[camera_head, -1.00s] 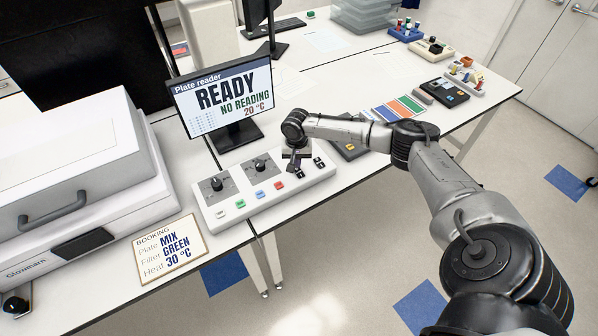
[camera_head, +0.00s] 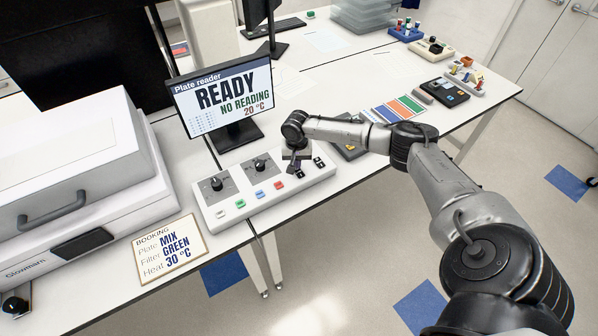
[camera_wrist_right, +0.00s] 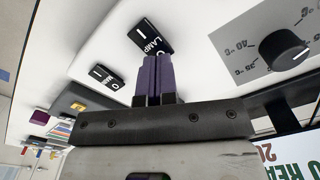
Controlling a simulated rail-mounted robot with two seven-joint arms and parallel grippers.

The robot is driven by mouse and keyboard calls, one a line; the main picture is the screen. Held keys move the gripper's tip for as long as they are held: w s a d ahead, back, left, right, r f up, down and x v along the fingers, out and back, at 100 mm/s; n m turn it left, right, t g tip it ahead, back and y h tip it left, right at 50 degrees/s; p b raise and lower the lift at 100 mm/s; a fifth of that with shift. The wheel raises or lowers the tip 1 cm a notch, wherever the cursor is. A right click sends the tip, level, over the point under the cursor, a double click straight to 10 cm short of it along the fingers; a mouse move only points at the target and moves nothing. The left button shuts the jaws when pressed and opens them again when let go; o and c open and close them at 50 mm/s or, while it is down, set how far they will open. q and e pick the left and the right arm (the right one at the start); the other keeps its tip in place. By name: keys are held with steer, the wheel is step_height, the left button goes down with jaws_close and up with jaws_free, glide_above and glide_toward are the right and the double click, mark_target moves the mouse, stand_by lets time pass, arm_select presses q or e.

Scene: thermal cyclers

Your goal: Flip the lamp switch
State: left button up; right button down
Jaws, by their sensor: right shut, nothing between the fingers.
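The lamp switch is a black rocker with white marks on the white control panel; it shows in the wrist view (camera_wrist_right: 145,33) and, small, in the head view (camera_head: 299,174). My right gripper (camera_wrist_right: 150,62) is shut and empty, its purple fingers together. Its tips are at the lamp switch's near edge in the wrist view and cover part of it; I cannot tell whether they touch. In the head view the right gripper (camera_head: 292,168) is over the panel's right part, beside the switch. My left gripper is not in view.
A second black rocker (camera_wrist_right: 106,77) sits close beside the lamp switch. The panel (camera_head: 245,215) also carries dials (camera_head: 216,184) and coloured buttons (camera_head: 260,194). A monitor (camera_head: 222,92) stands behind it. A booking sign (camera_head: 170,249) lies to the left.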

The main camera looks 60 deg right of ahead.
steer(key=shift+f, duration=0.95)
stand_by(0.3)
steer(key=shift+r+p, duration=0.55)
steer(key=shift+r, duration=0.05)
step_height(320, 180, up, 4)
steer(key=p, duration=0.4)
steer(key=shift+f+p, duration=0.1)
steer(key=shift+p, duration=0.2)
step_height(320, 180, up, 2)
steer(key=p, duration=0.2)
steer(key=shift+p, duration=0.35)
